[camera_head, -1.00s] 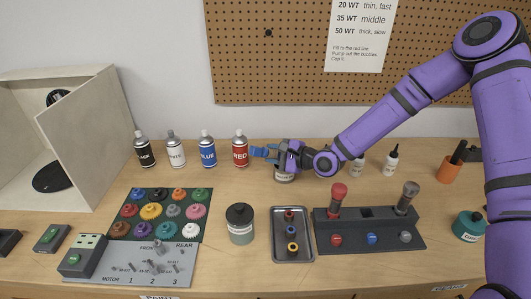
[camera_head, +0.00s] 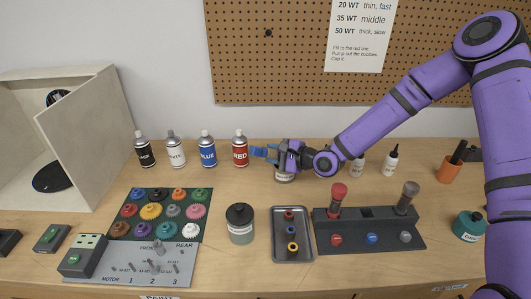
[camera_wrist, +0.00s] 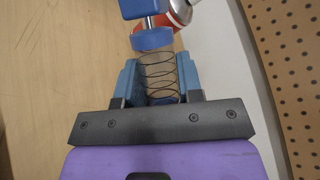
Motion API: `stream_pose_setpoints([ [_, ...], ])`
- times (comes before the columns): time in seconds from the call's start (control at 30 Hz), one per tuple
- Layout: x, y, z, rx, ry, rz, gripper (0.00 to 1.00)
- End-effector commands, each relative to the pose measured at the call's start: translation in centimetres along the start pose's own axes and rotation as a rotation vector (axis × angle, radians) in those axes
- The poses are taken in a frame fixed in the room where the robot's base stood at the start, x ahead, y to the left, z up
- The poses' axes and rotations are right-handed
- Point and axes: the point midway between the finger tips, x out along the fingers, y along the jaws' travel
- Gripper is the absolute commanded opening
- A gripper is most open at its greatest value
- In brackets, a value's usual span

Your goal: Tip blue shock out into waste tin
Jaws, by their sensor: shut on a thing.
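The blue shock (camera_head: 259,151) lies roughly level in my gripper (camera_head: 277,153), its blue end pointing left toward the red can. In the wrist view my gripper (camera_wrist: 160,88) is shut around the shock's clear, coiled body (camera_wrist: 159,75); its blue end parts stick out past the fingertips. I see no liquid leaving it.
Red (camera_head: 240,149), blue (camera_head: 208,149) and other spray cans stand left of my gripper. A shock stand (camera_head: 378,236) holds red and grey shocks, with a gap between. A tray (camera_head: 292,252) and dark-lidded jar (camera_head: 240,226) stand in front. The pegboard (camera_head: 270,60) is behind.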

Motion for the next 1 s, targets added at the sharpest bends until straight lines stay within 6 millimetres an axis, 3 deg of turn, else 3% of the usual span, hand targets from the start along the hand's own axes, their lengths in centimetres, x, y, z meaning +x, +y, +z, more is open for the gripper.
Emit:
stream_pose_setpoints([
  [0.17,0.05,-0.01,0.14,-0.036,0.020,0.015,0.05],
  [0.6,0.16,0.30,0.41,-0.434,0.252,0.179,0.05],
  [1.0,0.08,0.39,0.19,-0.511,0.302,0.212,0.05],
])
